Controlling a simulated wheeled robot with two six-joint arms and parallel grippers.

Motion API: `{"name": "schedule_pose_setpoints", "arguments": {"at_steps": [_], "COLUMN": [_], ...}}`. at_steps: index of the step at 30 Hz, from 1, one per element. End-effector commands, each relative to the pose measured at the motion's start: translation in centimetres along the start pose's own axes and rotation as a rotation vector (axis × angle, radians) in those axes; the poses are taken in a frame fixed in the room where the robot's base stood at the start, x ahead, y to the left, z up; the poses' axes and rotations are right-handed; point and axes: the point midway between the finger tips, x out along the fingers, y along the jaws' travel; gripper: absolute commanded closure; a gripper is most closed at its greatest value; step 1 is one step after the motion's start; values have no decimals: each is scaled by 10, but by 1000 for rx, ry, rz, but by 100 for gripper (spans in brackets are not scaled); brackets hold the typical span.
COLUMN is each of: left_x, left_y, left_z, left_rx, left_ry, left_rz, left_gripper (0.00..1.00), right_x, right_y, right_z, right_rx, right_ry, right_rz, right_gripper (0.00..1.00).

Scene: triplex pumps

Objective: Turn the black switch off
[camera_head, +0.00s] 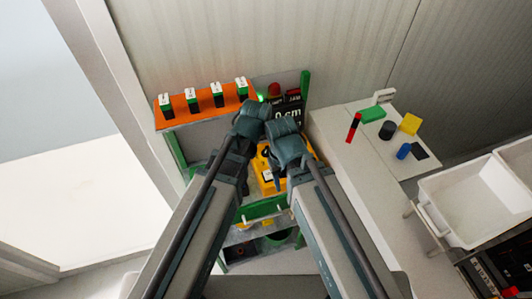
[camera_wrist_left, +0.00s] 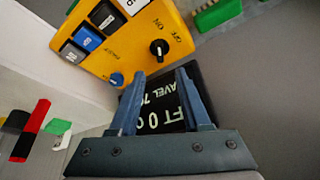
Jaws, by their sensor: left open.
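The black switch (camera_wrist_left: 158,48) is a round knob on a yellow panel (camera_wrist_left: 133,55) in the left wrist view, with ON and OFF marked beside it. Which mark its pointer faces is unclear. A blue knob (camera_wrist_left: 116,79) sits lower left of it. My left gripper (camera_wrist_left: 160,74) is open and empty, its fingertips just below the black knob and apart from it. In the head view part of the yellow panel (camera_head: 267,181) shows between my arms, and the switch cannot be made out. My right arm comes in from the right; its fingers are hidden.
A black display (camera_wrist_left: 163,112) with white text lies beyond the fingers. An orange shelf (camera_head: 205,110) holds several green-and-black blocks. A white table (camera_head: 350,165) at right carries a red-and-black stick (camera_head: 354,127) and a yellow block (camera_head: 410,124). A white bin (camera_head: 475,205) stands farther right.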

Motion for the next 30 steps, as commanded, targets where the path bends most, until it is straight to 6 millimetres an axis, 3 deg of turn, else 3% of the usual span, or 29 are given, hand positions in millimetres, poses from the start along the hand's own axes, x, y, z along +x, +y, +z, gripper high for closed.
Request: {"name": "schedule_pose_setpoints", "arguments": {"at_steps": [1,15,27,28,30], "left_x": [16,83,88,88,88], "left_y": [0,0,0,0,0], "left_z": [2,1,0,0,0], "left_rx": [0,-1,0,0,0], "left_ry": [0,0,0,0,0], "left_rz": [0,0,0,0,0], "left_gripper": [52,52,52,54,67], "right_x": [16,77,81,81,81], "right_y": [-2,-7,-8,-8,-8], "right_z": [-1,-4,-5,-5,-5], "right_rx": [-2,-2,-1,-1,-1], "right_ry": [0,0,0,0,0], "right_rz": [1,1,1,1,1], "right_gripper": [50,50,50,50,50]}}
